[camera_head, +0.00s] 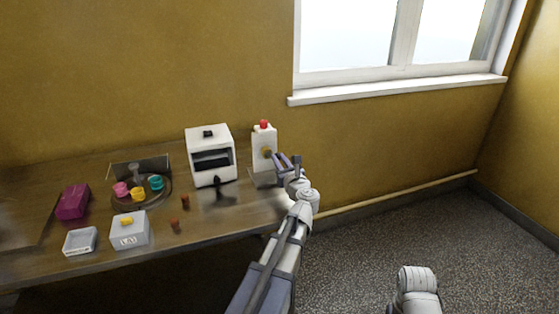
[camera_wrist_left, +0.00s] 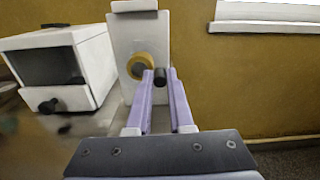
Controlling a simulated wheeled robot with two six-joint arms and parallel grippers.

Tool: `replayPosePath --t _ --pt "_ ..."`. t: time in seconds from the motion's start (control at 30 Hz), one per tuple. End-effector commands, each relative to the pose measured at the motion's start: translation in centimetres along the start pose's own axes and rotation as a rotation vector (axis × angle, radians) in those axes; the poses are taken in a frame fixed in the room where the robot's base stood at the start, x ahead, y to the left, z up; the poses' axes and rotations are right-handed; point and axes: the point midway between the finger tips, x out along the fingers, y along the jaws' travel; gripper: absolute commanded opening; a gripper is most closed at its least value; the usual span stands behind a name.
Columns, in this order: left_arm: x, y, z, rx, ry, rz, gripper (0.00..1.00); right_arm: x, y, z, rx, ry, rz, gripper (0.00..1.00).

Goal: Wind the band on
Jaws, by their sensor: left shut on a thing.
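A white upright unit (camera_head: 262,145) with a red knob (camera_head: 264,124) on top stands at the table's right end. A yellow-brown round hub (camera_head: 266,152) is on its face; it also shows in the left wrist view (camera_wrist_left: 138,64). A dark handle (camera_wrist_left: 161,76) sticks out just right of the hub. My left gripper (camera_head: 284,159) is at the unit's right front, its fingers pointing at the face. In the left wrist view its two lilac fingers (camera_wrist_left: 162,82) are shut on the dark handle. I cannot make out a band. My right gripper is not in view.
A white box machine (camera_head: 195,139) with a dark opening and front knob stands left of the unit. Further left are a round tray (camera_head: 160,199) with coloured cups, a magenta box (camera_head: 72,202), a grey box (camera_head: 130,236) and a shallow tray (camera_head: 70,244). Open floor lies right.

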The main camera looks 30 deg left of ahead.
Motion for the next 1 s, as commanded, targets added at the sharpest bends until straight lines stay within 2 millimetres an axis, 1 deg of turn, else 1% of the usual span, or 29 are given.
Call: replayPosePath --t 0.03,0.07,0.1,0.63,0.77,1.0 --pt "-0.01 0.01 0.00 0.000 0.000 0.000 0.05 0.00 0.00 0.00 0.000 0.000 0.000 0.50" --pt "-0.01 0.01 0.00 0.000 0.000 0.000 0.01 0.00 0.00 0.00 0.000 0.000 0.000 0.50" --pt "-0.01 0.01 0.00 0.000 0.000 0.000 0.00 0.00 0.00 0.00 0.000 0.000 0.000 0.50" --pt "-0.01 0.02 -0.11 0.023 0.000 0.000 0.00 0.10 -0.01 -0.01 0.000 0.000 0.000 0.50" --pt "-0.01 0.06 -0.30 0.078 0.000 0.000 0.00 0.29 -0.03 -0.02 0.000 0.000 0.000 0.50" --pt "-0.02 0.23 -0.85 0.267 0.001 0.000 0.00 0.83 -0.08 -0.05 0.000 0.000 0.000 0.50"
